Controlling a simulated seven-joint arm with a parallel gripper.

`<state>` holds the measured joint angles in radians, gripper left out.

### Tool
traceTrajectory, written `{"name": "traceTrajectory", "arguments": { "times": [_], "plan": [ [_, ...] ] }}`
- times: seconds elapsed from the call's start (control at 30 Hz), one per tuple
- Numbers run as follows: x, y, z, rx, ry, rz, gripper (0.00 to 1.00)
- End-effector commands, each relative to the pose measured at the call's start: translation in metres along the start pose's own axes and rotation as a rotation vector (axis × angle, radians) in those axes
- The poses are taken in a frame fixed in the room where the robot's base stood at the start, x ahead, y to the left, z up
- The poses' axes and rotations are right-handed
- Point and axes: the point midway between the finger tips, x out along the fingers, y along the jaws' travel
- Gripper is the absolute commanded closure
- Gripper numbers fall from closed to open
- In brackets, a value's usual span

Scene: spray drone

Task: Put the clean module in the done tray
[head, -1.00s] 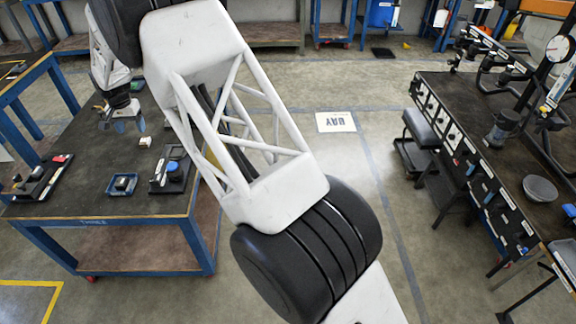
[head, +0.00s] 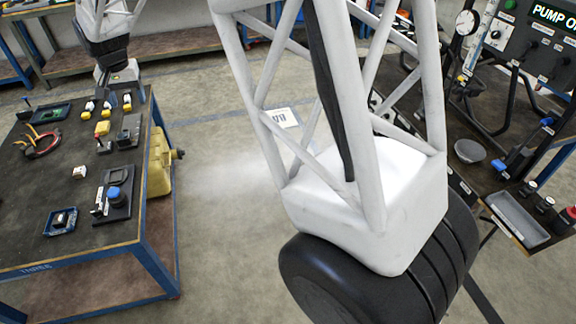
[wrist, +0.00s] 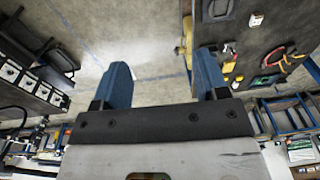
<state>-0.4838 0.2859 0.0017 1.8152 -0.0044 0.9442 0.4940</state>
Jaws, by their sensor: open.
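A small whitish block (head: 79,172), perhaps the clean module, lies on the dark top of table THREE (head: 30,240). It also shows in the wrist view (wrist: 256,19). A small blue tray (head: 47,232) on the same table holds a dark piece with a pale top. A grey tray (head: 510,212) lies empty on the right bench. No readable label shows which tray is the done tray.
A black fixture with a blue knob (head: 116,197) stands near the block. Farther back are several yellow and white blocks, red and yellow cables (head: 38,145) and a green-edged tray (head: 48,115). A yellow container (head: 158,165) is beside the table. Open floor separates the benches.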

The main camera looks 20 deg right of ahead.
Motion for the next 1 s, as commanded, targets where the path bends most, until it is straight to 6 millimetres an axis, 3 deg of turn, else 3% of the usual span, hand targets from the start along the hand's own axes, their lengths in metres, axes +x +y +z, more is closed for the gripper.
{"name": "traceTrajectory", "arguments": {
  "times": [0.1, 0.5, 1.0],
  "plan": [
    [-0.02, 0.034, 0.014, 0.004, 0.01, -0.002, 0.33],
    [-0.072, 0.134, 0.073, 0.005, 0.042, -0.003, 0.33],
    [-0.106, 0.241, 0.169, 0.007, 0.075, 0.006, 0.33]
  ]
}}
